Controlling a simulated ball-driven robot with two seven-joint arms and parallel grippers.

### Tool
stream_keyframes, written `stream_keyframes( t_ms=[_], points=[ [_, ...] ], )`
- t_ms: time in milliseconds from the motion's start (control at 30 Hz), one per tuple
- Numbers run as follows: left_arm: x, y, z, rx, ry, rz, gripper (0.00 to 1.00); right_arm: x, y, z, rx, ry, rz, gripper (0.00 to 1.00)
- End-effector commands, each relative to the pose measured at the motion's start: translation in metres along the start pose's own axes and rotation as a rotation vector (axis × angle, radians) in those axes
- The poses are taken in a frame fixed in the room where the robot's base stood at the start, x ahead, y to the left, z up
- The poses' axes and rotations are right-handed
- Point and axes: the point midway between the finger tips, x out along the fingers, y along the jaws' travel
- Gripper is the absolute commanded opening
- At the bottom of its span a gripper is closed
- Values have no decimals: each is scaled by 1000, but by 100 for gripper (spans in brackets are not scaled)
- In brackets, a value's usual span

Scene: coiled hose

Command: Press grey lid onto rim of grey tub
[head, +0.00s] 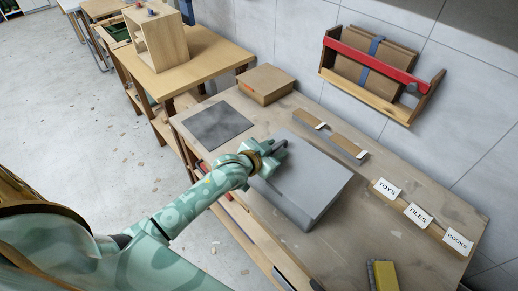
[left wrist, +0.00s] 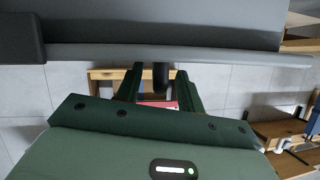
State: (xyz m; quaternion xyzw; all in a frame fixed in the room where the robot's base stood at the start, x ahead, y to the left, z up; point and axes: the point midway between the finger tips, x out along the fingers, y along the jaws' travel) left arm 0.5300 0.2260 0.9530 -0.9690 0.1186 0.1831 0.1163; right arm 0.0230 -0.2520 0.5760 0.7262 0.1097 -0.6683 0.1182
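The grey tub (head: 285,207) stands on the workbench, and the flat grey lid (head: 310,170) lies over its top. I cannot tell whether the lid's edge is fully down on the rim all round. The lid's grey edge (left wrist: 200,52) runs across the top of the left wrist view. My left gripper (head: 279,150) is at the tub's far left corner, close to the lid; contact is unclear. Its two dark green fingers (left wrist: 160,95) stand apart, with a narrow dark upright piece between them that neither finger visibly touches. My right gripper is not in view.
A dark grey mat (head: 217,125) and a cardboard box (head: 266,84) lie on the bench at the back left. A long grey and brown piece (head: 330,137) lies behind the tub. Label cards (head: 417,215) stand at the right. A yellow and grey block (head: 383,276) is at the front.

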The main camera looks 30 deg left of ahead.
Motion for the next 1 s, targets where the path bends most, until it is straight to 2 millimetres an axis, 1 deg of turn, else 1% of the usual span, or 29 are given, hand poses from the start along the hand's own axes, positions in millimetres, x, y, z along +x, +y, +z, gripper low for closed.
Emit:
stream_keyframes(
  t_ms=[33, 167, 300, 400, 500, 600, 700, 1000],
  points=[
    [-10, -1, -2, 1, 0, 0, 38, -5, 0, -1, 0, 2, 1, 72],
    [-43, -2, -3, 1, 0, -1, 38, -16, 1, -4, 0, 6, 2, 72],
    [-83, -2, -3, 2, -1, -1, 38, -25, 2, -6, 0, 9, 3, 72],
    [-108, -2, -2, 0, -1, -2, 38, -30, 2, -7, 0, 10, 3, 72],
    [-128, -2, -2, 0, 0, -1, 38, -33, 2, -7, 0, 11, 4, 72],
    [-142, -2, -1, -1, 1, -2, 38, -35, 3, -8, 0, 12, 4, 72],
    [-150, -2, -1, -1, 1, -2, 38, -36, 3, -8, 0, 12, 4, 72],
    [-153, -2, 0, -1, 1, -3, 38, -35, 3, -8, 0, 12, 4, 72]
  ],
)
